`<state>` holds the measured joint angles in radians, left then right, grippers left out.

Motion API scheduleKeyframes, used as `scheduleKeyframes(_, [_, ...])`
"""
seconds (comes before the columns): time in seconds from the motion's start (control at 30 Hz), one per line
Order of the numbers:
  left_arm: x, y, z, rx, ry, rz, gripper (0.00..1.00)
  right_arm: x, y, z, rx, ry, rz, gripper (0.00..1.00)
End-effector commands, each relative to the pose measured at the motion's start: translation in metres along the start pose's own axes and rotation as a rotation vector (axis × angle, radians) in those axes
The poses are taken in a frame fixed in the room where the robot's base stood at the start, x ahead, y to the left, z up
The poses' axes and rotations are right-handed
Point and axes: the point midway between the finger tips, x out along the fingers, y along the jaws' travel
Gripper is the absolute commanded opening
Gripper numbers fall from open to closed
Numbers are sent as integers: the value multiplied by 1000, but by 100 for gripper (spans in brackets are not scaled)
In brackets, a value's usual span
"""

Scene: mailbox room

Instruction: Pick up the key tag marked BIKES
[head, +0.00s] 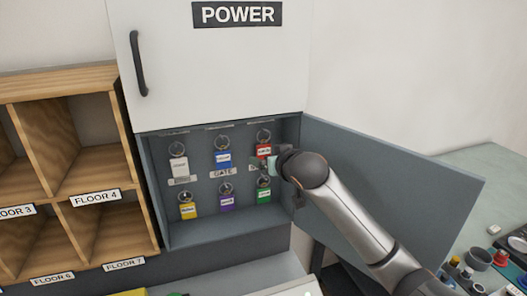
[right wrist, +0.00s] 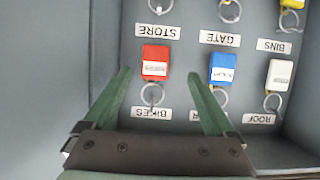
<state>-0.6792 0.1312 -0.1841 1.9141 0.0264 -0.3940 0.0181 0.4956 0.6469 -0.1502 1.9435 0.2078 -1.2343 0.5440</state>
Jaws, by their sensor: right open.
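The red key tag (head: 264,150) hangs by its ring at the upper right of the open grey key cabinet. In the right wrist view the red tag (right wrist: 155,62) hangs from the hook by the upside-down BIKES label (right wrist: 151,113). The small print on the tag is too small to read. My right gripper (head: 272,165) is at the cabinet's right side, just below the red tag and partly covering it. In the right wrist view my right gripper (right wrist: 160,75) is open, its green fingers on either side of the red tag with gaps. My left gripper is not in view.
A blue tag (head: 223,159) and a white tag (head: 180,167) hang in the same row. Below hang yellow (head: 188,210), purple (head: 227,202) and green (head: 263,195) tags. The cabinet door (head: 400,180) stands open behind my right arm. Wooden pigeonholes (head: 92,150) stand left.

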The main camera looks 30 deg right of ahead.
Motion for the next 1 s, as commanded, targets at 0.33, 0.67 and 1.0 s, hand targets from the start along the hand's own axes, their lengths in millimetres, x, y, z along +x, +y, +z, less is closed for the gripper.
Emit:
scheduleKeyframes(0.33, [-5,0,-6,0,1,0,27,25,5,-3,-1,-1,2,90])
scheduleKeyframes(0.67, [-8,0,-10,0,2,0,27,57,8,-3,-1,1,1,90])
scheduleKeyframes(1.0, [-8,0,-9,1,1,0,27,58,8,-3,-1,1,0,81])
